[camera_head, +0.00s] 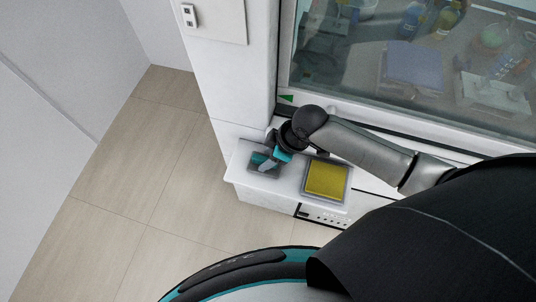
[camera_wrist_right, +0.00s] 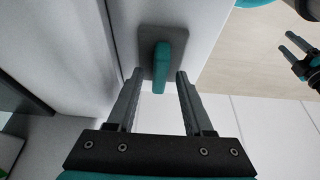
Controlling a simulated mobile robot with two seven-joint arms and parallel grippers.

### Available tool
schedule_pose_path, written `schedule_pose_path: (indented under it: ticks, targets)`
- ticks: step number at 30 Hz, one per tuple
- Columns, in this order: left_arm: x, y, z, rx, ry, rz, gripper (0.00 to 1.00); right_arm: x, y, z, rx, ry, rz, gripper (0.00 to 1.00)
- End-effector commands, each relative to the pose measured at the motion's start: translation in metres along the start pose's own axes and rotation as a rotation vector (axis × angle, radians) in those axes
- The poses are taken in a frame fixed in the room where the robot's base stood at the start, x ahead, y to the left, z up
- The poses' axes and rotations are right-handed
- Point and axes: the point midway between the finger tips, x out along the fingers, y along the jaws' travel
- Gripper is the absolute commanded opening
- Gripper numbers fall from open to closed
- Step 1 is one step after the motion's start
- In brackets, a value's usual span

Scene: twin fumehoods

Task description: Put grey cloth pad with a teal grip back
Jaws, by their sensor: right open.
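The grey cloth pad (camera_wrist_right: 146,40) with its upright teal grip (camera_wrist_right: 160,68) lies on a white ledge in the right wrist view. In the head view the pad (camera_head: 254,171) is at the ledge's left end, partly hidden by my right gripper (camera_head: 267,166). My right gripper (camera_wrist_right: 160,75) is open and empty, its fingertips on either side of the near end of the teal grip. I cannot tell whether they touch it. My left gripper (camera_wrist_right: 304,52) shows at the right edge of the wrist view, fingers apart, away from the pad.
A yellow pad in a grey tray (camera_head: 327,180) sits on the ledge (camera_head: 240,166) to the right. The fumehood glass (camera_head: 400,60) rises behind, with bottles and other items inside. Open floor (camera_head: 130,210) lies to the left.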

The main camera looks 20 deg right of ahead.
Motion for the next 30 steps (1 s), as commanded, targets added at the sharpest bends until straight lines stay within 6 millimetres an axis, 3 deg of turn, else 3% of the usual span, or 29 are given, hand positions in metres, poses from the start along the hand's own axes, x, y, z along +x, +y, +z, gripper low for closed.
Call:
schedule_pose_path:
  ticks: [10,24,30]
  targets:
    - [-0.004,0.0,-0.001,0.0,0.0,0.0,0.55,-0.013,0.001,-0.001,-0.001,0.001,0.002,0.51]
    - [-0.024,-0.001,-0.002,0.0,-0.001,0.0,0.55,-0.1,0.001,-0.001,-0.002,0.0,0.002,0.51]
    - [-0.027,-0.001,-0.002,-0.001,-0.001,0.0,0.55,-0.118,0.0,0.0,0.001,0.0,0.0,0.51]
